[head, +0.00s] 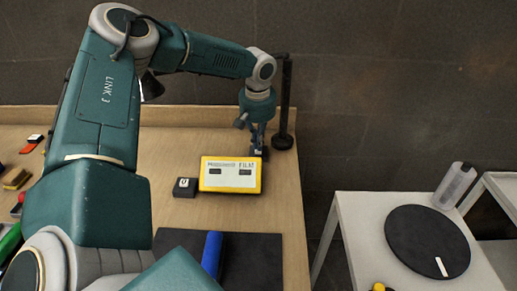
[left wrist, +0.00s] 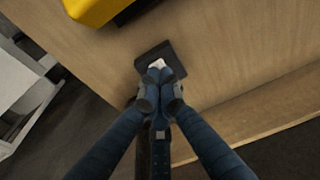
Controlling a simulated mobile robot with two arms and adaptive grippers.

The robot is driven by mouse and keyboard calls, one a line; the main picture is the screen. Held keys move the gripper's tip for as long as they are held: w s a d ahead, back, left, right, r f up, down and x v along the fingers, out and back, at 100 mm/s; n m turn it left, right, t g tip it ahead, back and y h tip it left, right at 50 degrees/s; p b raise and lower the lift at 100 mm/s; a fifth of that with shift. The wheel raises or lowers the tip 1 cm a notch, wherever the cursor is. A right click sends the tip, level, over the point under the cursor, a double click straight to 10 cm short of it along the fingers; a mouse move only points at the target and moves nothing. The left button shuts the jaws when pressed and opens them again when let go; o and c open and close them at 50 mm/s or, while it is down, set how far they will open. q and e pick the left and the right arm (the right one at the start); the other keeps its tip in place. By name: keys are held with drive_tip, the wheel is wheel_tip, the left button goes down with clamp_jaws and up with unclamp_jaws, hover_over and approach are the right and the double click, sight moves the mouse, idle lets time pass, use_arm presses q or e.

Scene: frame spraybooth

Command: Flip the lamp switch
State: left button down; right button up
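The lamp switch is a small dark box (head: 265,153) on the wooden bench, at the foot of a black lamp post (head: 286,95) in the head view. In the left wrist view the same dark box (left wrist: 176,58) carries a white rocker (left wrist: 157,64). My left gripper (head: 258,144) points down at the switch, and its fingertips (left wrist: 160,80) are together, right at the rocker. I cannot tell whether they touch it. The fingers cover part of the box. A dark lamp head (head: 151,87) shows partly behind my left arm. My right gripper is not in view.
A yellow film box (head: 231,188) lies close in front of the switch, beside a small black block (head: 185,187). A dark mat (head: 255,265) with a blue cylinder (head: 212,254) lies nearer. A white side table (head: 355,215) with a black disc (head: 410,240) stands right.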

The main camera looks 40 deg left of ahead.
use_arm(q)
drive_tip(key=shift+r+p, duration=1.9)
drive_tip(key=shift+r, duration=1.2)
drive_tip(key=shift+f, duration=0.1)
